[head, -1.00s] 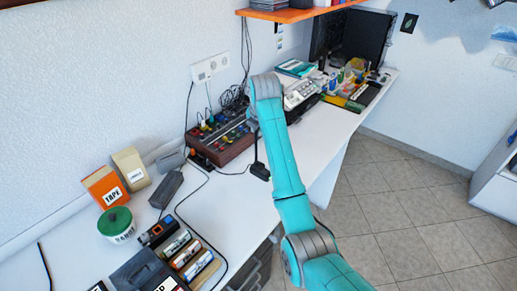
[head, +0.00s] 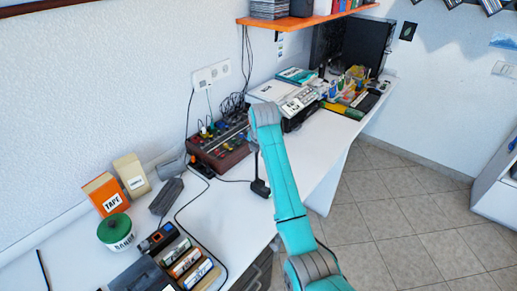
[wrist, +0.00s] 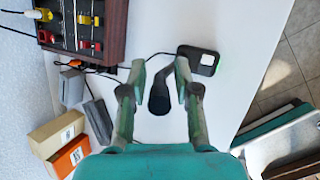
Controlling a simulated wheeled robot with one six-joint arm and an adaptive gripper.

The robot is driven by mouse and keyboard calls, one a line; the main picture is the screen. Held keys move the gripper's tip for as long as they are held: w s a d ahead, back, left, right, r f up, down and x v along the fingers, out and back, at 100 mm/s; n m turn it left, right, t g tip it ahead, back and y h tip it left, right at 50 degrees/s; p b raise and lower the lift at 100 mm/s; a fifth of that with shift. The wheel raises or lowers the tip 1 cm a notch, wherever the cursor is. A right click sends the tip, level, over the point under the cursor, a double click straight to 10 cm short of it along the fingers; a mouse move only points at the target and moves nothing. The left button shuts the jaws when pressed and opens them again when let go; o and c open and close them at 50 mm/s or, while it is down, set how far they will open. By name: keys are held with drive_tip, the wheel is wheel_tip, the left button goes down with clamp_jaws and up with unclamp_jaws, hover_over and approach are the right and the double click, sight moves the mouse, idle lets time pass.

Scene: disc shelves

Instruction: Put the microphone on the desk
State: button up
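The black microphone has a flat base (wrist: 200,60), a thin bent neck and a dark rounded head (wrist: 160,97). Its base stands on the white desk (head: 325,140) near the front edge, and the base and part of the neck (head: 260,187) show in the head view. In the wrist view my gripper (wrist: 160,68) is open, with one finger on each side of the microphone's head and neck. Gaps show between the fingers and the microphone. In the head view my gripper is hidden behind my turquoise arm.
A mixer (head: 220,150) with cables stands behind the microphone, by the wall. A printer (head: 290,98) is farther along the desk. Boxes (head: 104,195), a green-lidded tub (head: 116,230) and a battery tray (head: 185,262) are at the left. An orange shelf (head: 300,22) hangs above.

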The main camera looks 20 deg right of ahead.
drive_tip(key=shift+r, duration=0.15)
drive_tip(key=v, duration=1.2)
